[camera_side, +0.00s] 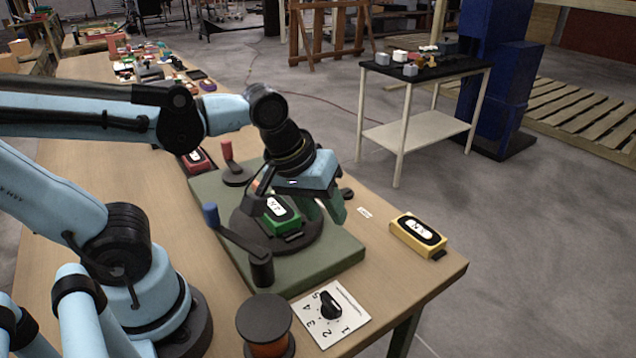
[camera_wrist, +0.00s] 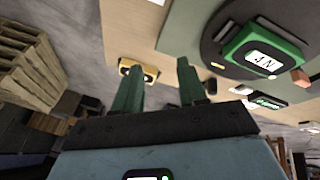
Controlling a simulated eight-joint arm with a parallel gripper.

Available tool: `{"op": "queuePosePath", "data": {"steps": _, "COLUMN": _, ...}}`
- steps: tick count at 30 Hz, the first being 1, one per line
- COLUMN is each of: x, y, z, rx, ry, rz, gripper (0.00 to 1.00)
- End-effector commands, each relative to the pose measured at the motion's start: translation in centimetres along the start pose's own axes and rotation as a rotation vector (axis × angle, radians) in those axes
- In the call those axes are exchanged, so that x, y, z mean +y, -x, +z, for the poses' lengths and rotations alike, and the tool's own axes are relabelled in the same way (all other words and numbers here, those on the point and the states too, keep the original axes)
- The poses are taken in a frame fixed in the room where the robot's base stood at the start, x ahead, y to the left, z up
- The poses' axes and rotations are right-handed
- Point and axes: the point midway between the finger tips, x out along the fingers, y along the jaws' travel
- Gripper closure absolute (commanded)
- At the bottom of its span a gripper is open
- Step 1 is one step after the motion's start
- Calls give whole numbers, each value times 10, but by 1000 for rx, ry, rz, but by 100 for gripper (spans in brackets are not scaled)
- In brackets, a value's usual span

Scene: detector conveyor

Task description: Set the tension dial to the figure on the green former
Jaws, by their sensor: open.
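The green former (camera_side: 283,214) sits on a round dark turntable (camera_side: 248,232) on a green base plate. Its white label reads like "4 N" in the wrist view (camera_wrist: 262,58). The tension dial (camera_side: 352,318) is a white plate with figures 1 to 5 around a black knob (camera_side: 330,304), at the table's front right. I cannot tell for sure which figure the knob points at. My gripper (camera_side: 323,208) is above the base plate, just right of the green former and behind the dial. Its green fingers are apart and empty, also in the wrist view (camera_wrist: 158,88). The dial is not in the wrist view.
A dark-topped copper spool (camera_side: 265,329) is left of the dial. A yellow former (camera_side: 405,230) lies near the right edge, a red one (camera_side: 193,166) at the back. The table between yellow former and dial is clear.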

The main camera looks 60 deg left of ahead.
Motion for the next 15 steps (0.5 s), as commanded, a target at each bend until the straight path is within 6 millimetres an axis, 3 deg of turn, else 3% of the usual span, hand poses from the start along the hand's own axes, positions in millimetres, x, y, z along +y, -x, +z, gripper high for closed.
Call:
{"op": "queuePosePath", "data": {"steps": 7, "x": 26, "y": 4, "z": 27, "rx": -144, "ry": 467, "rz": -132, "gripper": 58}}
{"op": "queuePosePath", "data": {"steps": 15, "x": 44, "y": 10, "z": 52, "rx": -178, "ry": 892, "rz": -328, "gripper": 58}}
